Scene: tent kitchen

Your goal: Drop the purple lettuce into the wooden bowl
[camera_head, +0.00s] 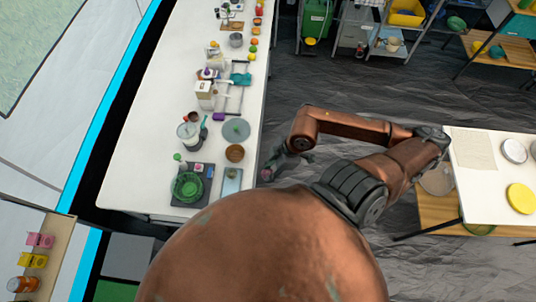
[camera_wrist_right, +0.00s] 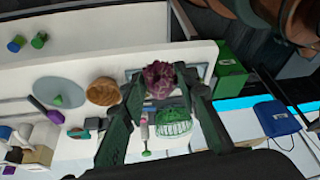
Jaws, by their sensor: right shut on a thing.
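The purple lettuce (camera_wrist_right: 158,78) is a dark, ruffled head between the fingertips of my right gripper (camera_wrist_right: 164,84) in the right wrist view. The gripper is shut on it. In the head view the right gripper (camera_head: 277,168) hangs just off the right edge of the white counter, with the small lettuce (camera_head: 266,174) at its tip. The wooden bowl (camera_head: 235,153) is brown and round and stands on the counter near that edge, up and left of the lettuce. In the wrist view the bowl (camera_wrist_right: 103,91) is left of the fingers, apart from the lettuce. My left gripper is not in view.
The white counter (camera_head: 160,130) holds a round grey plate (camera_head: 236,130) behind the bowl, a green wire basket (camera_head: 187,186) at left, and a pale blue board (camera_head: 231,181) in front. Dark floor lies right of the counter. A white table (camera_head: 485,190) stands at far right.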

